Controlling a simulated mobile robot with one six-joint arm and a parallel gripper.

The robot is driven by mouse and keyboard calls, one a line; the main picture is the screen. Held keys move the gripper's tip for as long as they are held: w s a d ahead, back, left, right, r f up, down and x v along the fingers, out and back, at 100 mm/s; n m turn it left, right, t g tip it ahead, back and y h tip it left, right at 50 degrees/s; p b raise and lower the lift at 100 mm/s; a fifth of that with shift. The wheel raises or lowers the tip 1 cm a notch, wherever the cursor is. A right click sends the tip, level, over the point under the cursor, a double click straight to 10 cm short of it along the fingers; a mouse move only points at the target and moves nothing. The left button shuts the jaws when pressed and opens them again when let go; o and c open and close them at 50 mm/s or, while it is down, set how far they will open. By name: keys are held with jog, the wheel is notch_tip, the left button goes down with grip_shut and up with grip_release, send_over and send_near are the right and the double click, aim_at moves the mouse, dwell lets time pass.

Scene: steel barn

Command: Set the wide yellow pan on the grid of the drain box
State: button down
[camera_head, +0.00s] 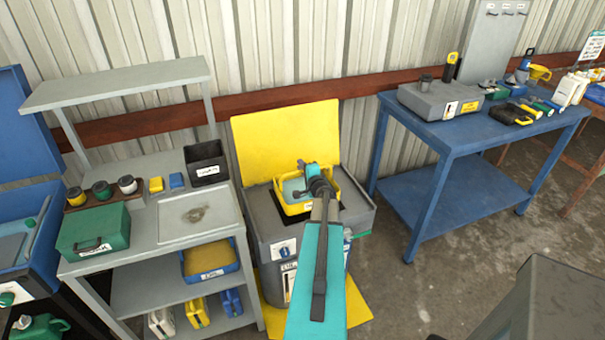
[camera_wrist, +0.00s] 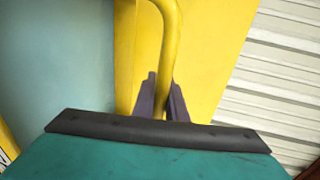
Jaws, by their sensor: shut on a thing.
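The wide yellow pan (camera_head: 293,209) is over the open top of the grey drain box (camera_head: 268,222), with a pale blue-green surface inside it. I cannot tell whether it rests on the grid or hangs just above it; the pan hides most of the opening. My gripper (camera_wrist: 162,92) is shut on the pan's yellow handle (camera_wrist: 168,35), which rises between the dark fingers in the wrist view. In the head view my arm covers part of the pan's right side. The box's yellow lid (camera_head: 285,135) stands open behind the pan.
A grey shelf bench (camera_head: 150,235) stands close on the left, with a black bin (camera_head: 206,162) and a green case (camera_head: 93,232). A blue table (camera_head: 440,135) with tools stands at the right. Bare floor lies between the box and that table.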

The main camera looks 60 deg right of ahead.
jog(key=shift+w+d+f+p, duration=0.1)
jog(key=shift+d+f+p, duration=0.1)
jog(key=shift+f+p, duration=0.45)
jog(key=shift+d+f+p, duration=0.2)
jog(key=shift+f+p, duration=0.1)
jog(key=shift+f, duration=0.85)
jog(key=c, duration=1.8)
grip_release()
jog(key=shift+o, duration=0.2)
jog(key=shift+a, duration=0.1)
jog(key=shift+b+v, duration=0.6)
jog(key=shift+v, duration=0.8)
jog(key=b+v, duration=0.3)
jog(key=v, duration=0.6)
jog(key=shift+a, duration=0.1)
